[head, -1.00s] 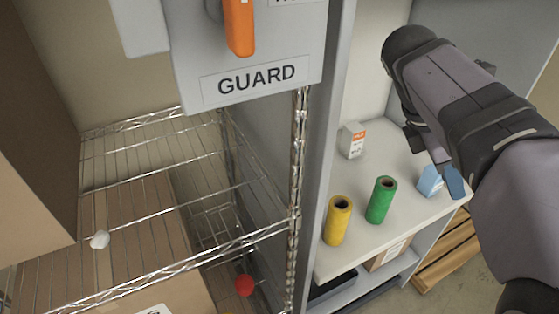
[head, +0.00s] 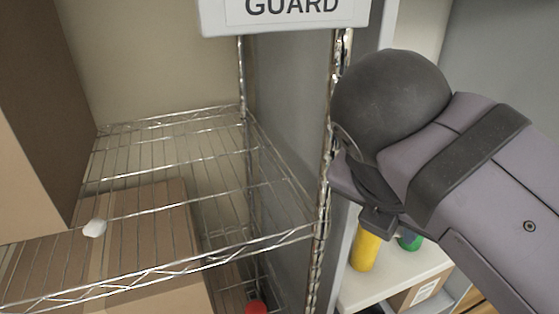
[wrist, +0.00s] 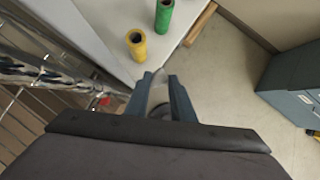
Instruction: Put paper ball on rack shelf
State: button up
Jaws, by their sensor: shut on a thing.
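My gripper (wrist: 158,80) is shut on a small pale thing (wrist: 157,95) between its two blue fingers in the wrist view. The fingers cover much of it, so I cannot tell for sure that it is the paper ball. In the head view my wrist hides the fingertips and the held thing. The wire rack shelf (head: 165,172) is at the left, and my wrist is to the right of it, by its front right post. A small white crumpled lump (head: 95,228) sits near the shelf's front left.
A tall cardboard box (head: 32,120) bounds the shelf's left side. A GUARD sign (head: 290,12) hangs above. A yellow roll (head: 365,250) and a green roll (head: 410,242) stand on the white bench (head: 395,275). A red thing (head: 256,307) is below the shelf. The shelf's middle is bare wire.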

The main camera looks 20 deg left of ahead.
jog(key=s+a+f+n+y+b, duration=0.3)
jog(key=s+a+f+n+b, duration=0.15)
jog(key=s+a, duration=0.4)
jog(key=s+a+f+n+y+b, duration=0.25)
jog(key=s+a+n, duration=0.25)
jog(key=s, duration=0.6)
jog(key=w+a+r+n+p, duration=0.1)
jog(key=a+r+p, duration=0.4)
jog(key=a+p, duration=0.3)
jog(key=a+r+p, duration=0.5)
jog(key=a+p, duration=0.3)
jog(key=p, duration=0.1)
jog(key=shift+n+g+y, duration=0.35)
jog(key=shift+n+g, duration=0.1)
jog(key=shift+g, duration=0.15)
jog(key=w+a+p, duration=0.3)
jog(key=w, duration=0.1)
jog(key=w+a+p, duration=0.3)
jog(key=w+p, duration=0.1)
jog(key=w+a+p, duration=0.3)
jog(key=w+p, duration=0.1)
jog(key=shift+w+a, duration=0.25)
jog(key=shift+a, duration=0.15)
jog(key=shift+w+a+f+p, duration=0.15)
jog(key=shift+w+a+p, duration=0.25)
jog(key=shift+p, duration=0.1)
jog(key=shift+d+f+p, duration=0.1)
jog(key=shift+f+p, duration=0.5)
jog(key=shift+f, duration=0.9)
jog(key=shift+f, duration=0.2)
